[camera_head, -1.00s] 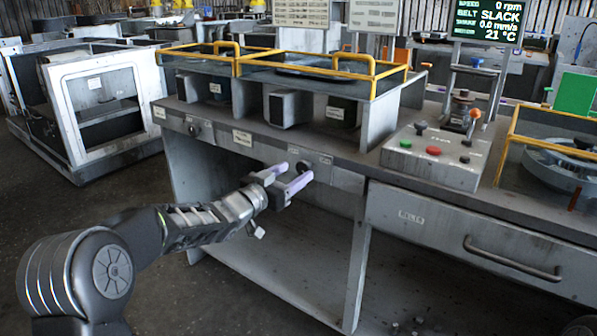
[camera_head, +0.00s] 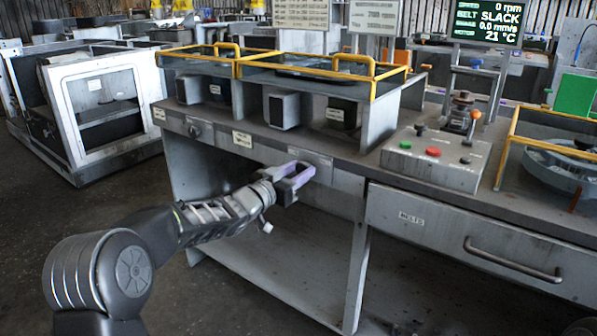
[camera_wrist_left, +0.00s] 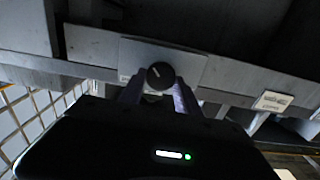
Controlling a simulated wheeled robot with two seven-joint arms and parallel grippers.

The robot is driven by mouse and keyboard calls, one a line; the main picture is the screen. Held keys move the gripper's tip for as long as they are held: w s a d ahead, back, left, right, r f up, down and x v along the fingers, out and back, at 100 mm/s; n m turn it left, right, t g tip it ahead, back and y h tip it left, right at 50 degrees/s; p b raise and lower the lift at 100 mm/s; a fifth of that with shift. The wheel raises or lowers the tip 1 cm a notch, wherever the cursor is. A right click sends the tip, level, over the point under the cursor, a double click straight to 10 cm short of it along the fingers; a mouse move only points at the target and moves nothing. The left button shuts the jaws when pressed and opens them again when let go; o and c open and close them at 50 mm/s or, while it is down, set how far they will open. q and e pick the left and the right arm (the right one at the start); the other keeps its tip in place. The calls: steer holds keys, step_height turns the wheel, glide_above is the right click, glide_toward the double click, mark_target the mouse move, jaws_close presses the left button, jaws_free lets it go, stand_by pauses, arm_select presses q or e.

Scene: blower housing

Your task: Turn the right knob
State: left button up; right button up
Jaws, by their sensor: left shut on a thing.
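The right knob (camera_wrist_left: 160,75) is a round dark knob with a pale pointer line on a light plate; it shows in the left wrist view. My left gripper (camera_head: 302,171) is at the bench's front panel in the head view, and its pale purple fingers cover the knob there. In the left wrist view my left gripper (camera_wrist_left: 158,92) has one finger on each side of the knob and is shut on it. The left knob (camera_head: 194,131) is on the same panel, farther left. My right gripper is not in view.
The grey bench (camera_head: 345,160) has an open space under the panel. A drawer (camera_head: 470,240) with a bar handle is to the right. A control box (camera_head: 436,157) with coloured buttons and yellow-railed housings (camera_head: 375,75) stand on top. A display (camera_head: 488,22) reads belt slack.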

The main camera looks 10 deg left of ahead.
arm_select(q)
jaws_close()
steer(key=shift+m, duration=0.3)
steer(key=m+b, duration=0.2)
steer(key=m, duration=0.1)
steer(key=shift+d+f+m, duration=0.1)
steer(key=shift+f+m, duration=0.05)
steer(key=shift+m, duration=0.15)
steer(key=shift+m+b, duration=0.95)
steer(key=shift+m, duration=0.65)
steer(key=o, duration=0.9)
jaws_free()
steer(key=shift+c, duration=0.2)
